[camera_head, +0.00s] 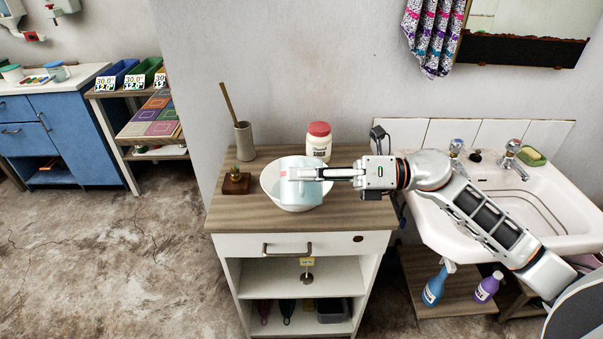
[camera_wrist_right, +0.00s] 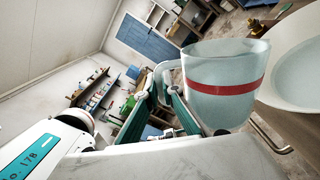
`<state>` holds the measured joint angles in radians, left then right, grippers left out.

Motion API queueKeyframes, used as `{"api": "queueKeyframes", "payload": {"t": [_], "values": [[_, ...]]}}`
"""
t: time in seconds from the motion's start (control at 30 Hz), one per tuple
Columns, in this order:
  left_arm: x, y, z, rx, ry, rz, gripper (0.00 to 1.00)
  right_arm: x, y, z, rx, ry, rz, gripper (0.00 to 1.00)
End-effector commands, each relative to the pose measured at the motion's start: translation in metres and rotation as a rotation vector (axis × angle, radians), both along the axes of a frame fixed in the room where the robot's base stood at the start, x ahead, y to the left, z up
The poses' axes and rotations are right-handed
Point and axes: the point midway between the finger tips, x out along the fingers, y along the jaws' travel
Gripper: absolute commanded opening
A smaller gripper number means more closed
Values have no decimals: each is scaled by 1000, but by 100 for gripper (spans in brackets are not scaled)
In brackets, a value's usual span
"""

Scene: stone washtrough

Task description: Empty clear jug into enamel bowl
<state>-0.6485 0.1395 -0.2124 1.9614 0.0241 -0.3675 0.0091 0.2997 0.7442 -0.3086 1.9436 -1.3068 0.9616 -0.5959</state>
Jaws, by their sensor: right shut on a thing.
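The clear jug (camera_wrist_right: 220,95), bluish and see-through with a red band, is in my right gripper (camera_wrist_right: 165,100), whose fingers are shut on its handle in the wrist view. In the head view the jug (camera_head: 301,191) is over the white enamel bowl (camera_head: 270,180) on the wooden cabinet top, and it and my right gripper (camera_head: 303,174) hide part of the bowl. The bowl (camera_wrist_right: 300,70) shows beside the jug at the right of the wrist view. I cannot tell the jug's exact tilt or how much liquid is in either. My left gripper is not in view.
A red-lidded white jar (camera_head: 318,142) stands behind the bowl. A beige holder with a wooden stick (camera_head: 244,140) and a small potted cactus (camera_head: 236,181) stand to the left. The cabinet's front strip (camera_head: 240,216) is clear. A sink (camera_head: 545,205) lies right.

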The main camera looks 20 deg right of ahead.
Motion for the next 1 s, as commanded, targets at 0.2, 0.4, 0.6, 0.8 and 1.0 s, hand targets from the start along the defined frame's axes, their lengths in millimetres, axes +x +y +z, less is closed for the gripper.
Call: {"api": "queueKeyframes", "payload": {"t": [0.2,0.4,0.6,0.8,1.0], "values": [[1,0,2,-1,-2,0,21,1,0,2,3,5,0,0],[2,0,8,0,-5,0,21,5,-2,5,13,37,-1,0],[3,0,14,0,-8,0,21,9,-3,6,26,79,0,0],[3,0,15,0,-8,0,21,11,-3,5,31,96,0,0],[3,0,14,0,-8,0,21,10,-3,5,31,95,0,0]]}}
